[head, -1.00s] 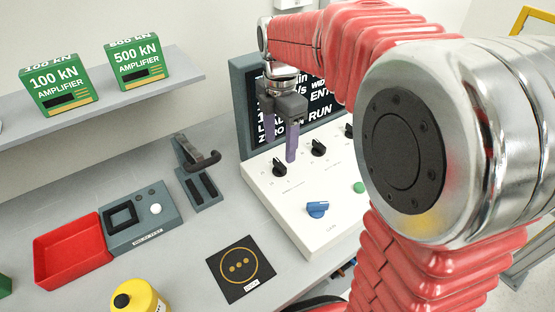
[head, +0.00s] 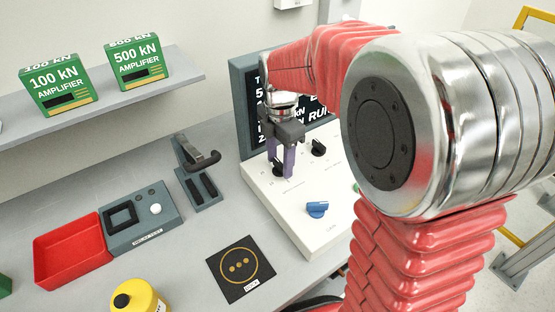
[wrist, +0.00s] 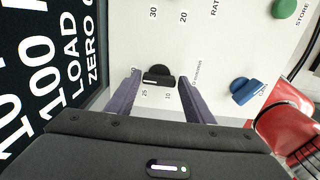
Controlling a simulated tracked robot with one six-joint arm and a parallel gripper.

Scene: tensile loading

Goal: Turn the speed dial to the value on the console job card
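The white console panel (head: 285,208) carries several knobs. A black dial (wrist: 158,76) sits between the fingers of my gripper (wrist: 159,82) in the wrist view, with small numbers printed around it. In the head view my gripper (head: 280,172) is low over this dial, which it mostly hides. The fingers are apart, with a gap seen on each side of the dial. Another black dial (head: 318,147) is to the right. I cannot read which dial is marked speed. The dark console screen (head: 248,105) shows white text, partly covered by my arm.
A blue knob (head: 317,209) and a green button (wrist: 284,8) are on the same panel. A lever device (head: 198,165), a grey box (head: 145,225), a red tray (head: 70,250) and a yellow container (head: 140,298) stand to the left. Amplifier boxes (head: 58,87) are on the shelf.

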